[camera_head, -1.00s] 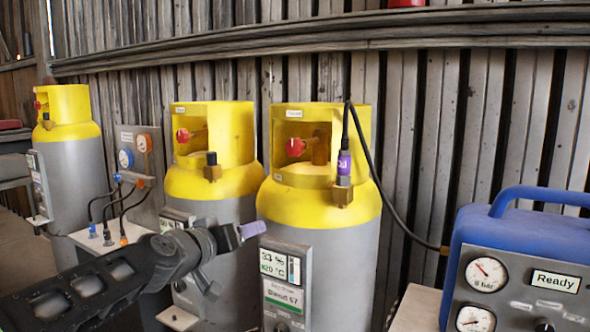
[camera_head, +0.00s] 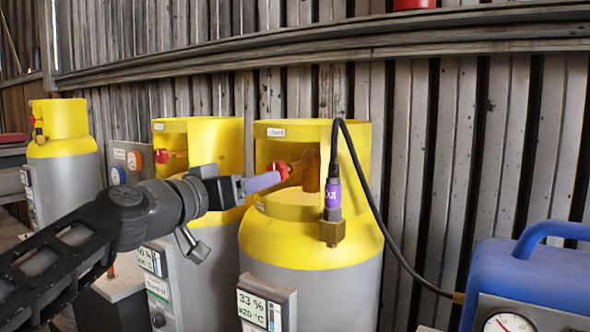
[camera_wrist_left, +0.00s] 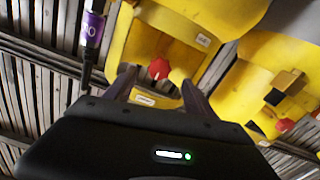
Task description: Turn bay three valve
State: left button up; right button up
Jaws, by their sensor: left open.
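The nearest grey cylinder (camera_head: 310,290) has a yellow collar with an opening. Inside it a red valve knob (camera_head: 281,168) sits on a brass stem (camera_head: 312,172). My left gripper (camera_head: 268,181) is open, with its lilac fingertips right at this knob. In the left wrist view the red knob (camera_wrist_left: 159,68) shows beyond and between the two spread fingers (camera_wrist_left: 160,88); I cannot tell whether they touch it. No bay number is readable. My right gripper is not in view.
A black hose with a purple connector (camera_head: 333,195) stands on the nearest cylinder's brass fitting, right of the knob. It runs to a blue machine (camera_head: 530,265) at right. A third cylinder (camera_head: 62,185) and a gauge panel (camera_head: 118,155) are at left.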

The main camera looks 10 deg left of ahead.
pick_arm(q)
jog(key=p+x, duration=0.2)
jog(key=x, duration=0.5)
jog(key=shift+w+r+p, duration=0.15)
jog(key=shift+p, duration=0.2)
jog(key=shift+w+d, duration=0.15)
jog(key=shift+w, duration=0.35)
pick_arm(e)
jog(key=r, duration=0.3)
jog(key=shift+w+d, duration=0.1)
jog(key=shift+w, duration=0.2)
pick_arm(q)
jog(key=c, duration=1.4)
